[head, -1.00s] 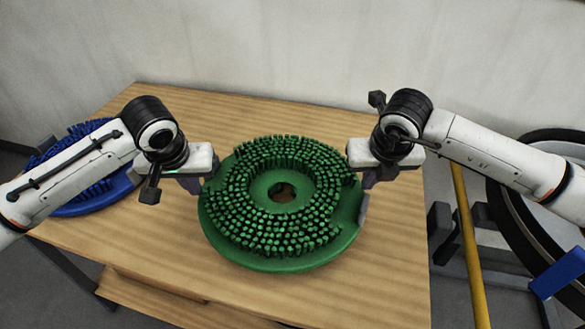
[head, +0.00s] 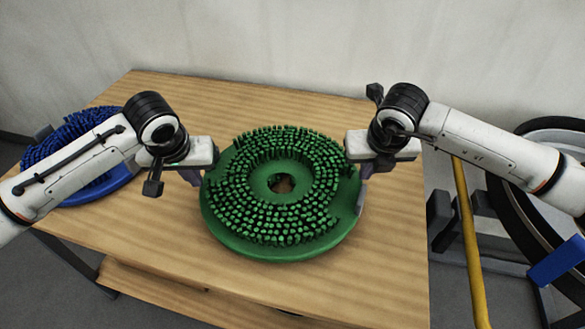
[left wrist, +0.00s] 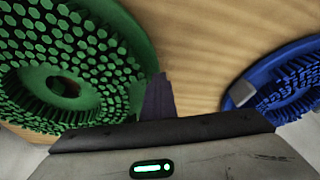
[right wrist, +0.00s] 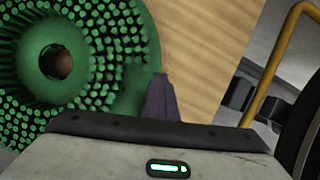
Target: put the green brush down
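The green brush (head: 228,232) is a round disc with bristles facing up and a hole in its middle. It looks level and appears to rest on the wooden table. My left gripper (head: 191,176) is at its left rim and my right gripper (head: 364,172) at its right rim. A grey lug (head: 362,197) shows on the right rim, just below my right fingers. Dark fingers show beside the rim in the left wrist view (left wrist: 158,98) and right wrist view (right wrist: 160,98). Whether either gripper is closed on a lug is hidden; the left lug is not visible.
The wooden table (head: 395,265) has bare room in front of and behind the brush. A blue brush (head: 105,188) lies at the left, under my left arm. A yellow rail (head: 470,240) and a large dark round machine part (head: 515,215) stand at the right.

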